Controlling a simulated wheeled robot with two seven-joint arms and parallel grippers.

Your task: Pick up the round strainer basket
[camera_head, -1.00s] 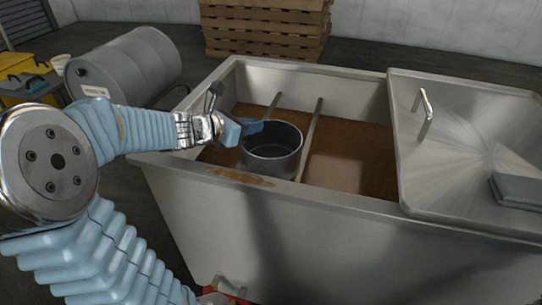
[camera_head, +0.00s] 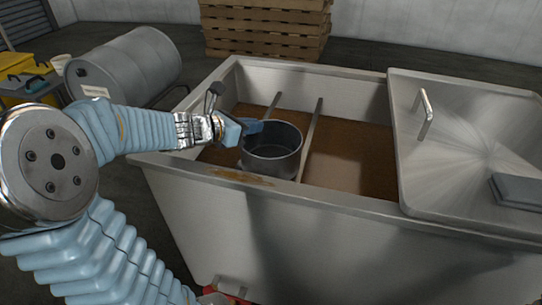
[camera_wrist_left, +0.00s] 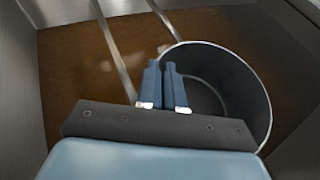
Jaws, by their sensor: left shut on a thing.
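The round strainer basket (camera_head: 272,160) is a dark grey, open-topped pot shape inside the left, open part of the steel tank (camera_head: 330,235). It looks upright, beside two thin rails that cross the tank. In the left wrist view the two blue fingers (camera_wrist_left: 164,75) are close together at the rim of the basket (camera_wrist_left: 235,85), whose inside looks empty. The fingers hide part of the rim. I cannot tell whether the basket still touches the rails. My right gripper is not in view.
Brown liquid (camera_head: 350,160) fills the tank below the rails (camera_head: 312,135). A steel lid (camera_head: 465,140) with a handle covers the tank's right part. A grey drum (camera_head: 125,65) lies behind at left, and wooden pallets (camera_head: 265,28) are stacked at the back.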

